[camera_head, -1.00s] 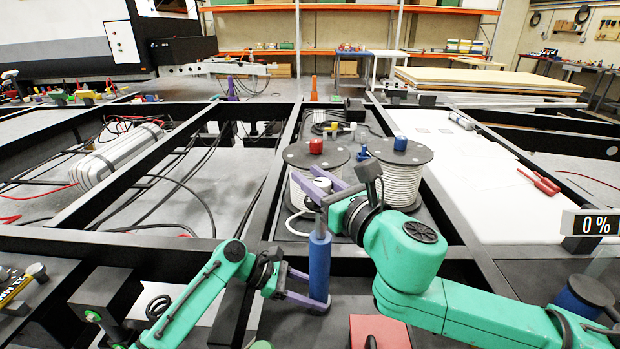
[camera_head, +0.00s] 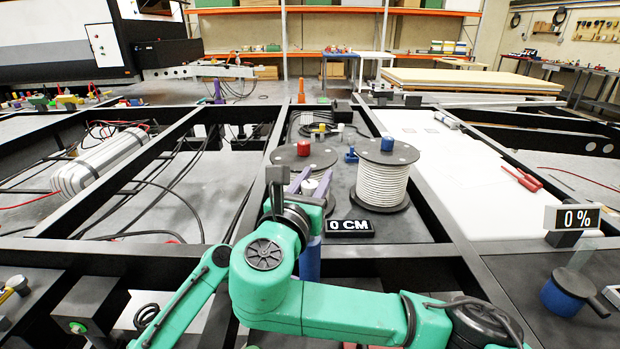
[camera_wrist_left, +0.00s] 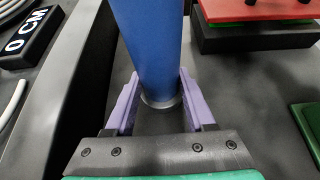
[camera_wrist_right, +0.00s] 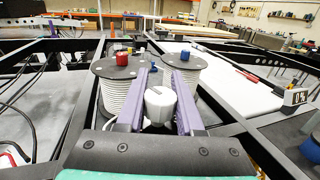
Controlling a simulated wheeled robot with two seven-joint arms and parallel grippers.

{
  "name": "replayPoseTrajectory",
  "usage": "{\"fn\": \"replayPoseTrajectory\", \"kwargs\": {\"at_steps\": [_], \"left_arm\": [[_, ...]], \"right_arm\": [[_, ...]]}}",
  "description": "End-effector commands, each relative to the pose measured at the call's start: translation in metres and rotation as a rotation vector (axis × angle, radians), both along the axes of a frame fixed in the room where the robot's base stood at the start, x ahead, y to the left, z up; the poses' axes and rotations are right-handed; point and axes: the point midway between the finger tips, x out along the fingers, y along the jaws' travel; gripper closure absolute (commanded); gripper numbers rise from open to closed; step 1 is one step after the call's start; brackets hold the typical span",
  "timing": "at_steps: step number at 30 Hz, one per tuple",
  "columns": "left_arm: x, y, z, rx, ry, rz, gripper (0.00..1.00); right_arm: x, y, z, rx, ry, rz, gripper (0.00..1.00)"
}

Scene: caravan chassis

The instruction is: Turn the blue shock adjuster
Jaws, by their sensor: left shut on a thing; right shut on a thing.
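A blue upright cylinder (camera_head: 310,262), the shock body, stands front centre in the head view, mostly behind my right arm; it fills the top of the left wrist view (camera_wrist_left: 155,45). A white knob (camera_wrist_right: 160,103) tops it. My right gripper (camera_head: 309,184) has purple fingers on either side of the knob, shut on it. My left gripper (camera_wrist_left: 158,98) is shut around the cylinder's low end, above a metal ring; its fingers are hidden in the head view. A sign (camera_head: 349,228) beside the cylinder reads 0 CM.
Two cable spools, one with a red cap (camera_head: 304,148) and one white-wound (camera_head: 382,178), stand just behind. Black frame beams cross the area. A red block (camera_wrist_left: 258,10) lies near my left gripper.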

Motion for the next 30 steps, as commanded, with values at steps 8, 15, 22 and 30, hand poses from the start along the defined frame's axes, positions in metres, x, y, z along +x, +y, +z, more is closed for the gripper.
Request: {"fn": "replayPoseTrajectory", "kwargs": {"at_steps": [8, 15, 22, 30], "left_arm": [[0.0, 0.001, -0.001, 0.003, 0.0, 0.0, 0.77], [0.0, 0.001, -0.002, 0.004, 0.001, 0.0, 0.77], [0.0, 0.001, -0.002, 0.005, 0.002, 0.0, 0.77], [-0.001, 0.001, -0.003, 0.005, 0.003, -0.001, 0.77]], "right_arm": [[-0.003, -0.006, 0.0, 0.006, -0.001, -0.247, 1.0], [-0.006, -0.011, 0.001, 0.007, -0.001, -0.403, 1.0], [-0.008, -0.013, 0.001, 0.005, -0.001, -0.483, 1.0], [-0.008, -0.013, 0.0, 0.001, 0.0, -0.506, 1.0]]}}
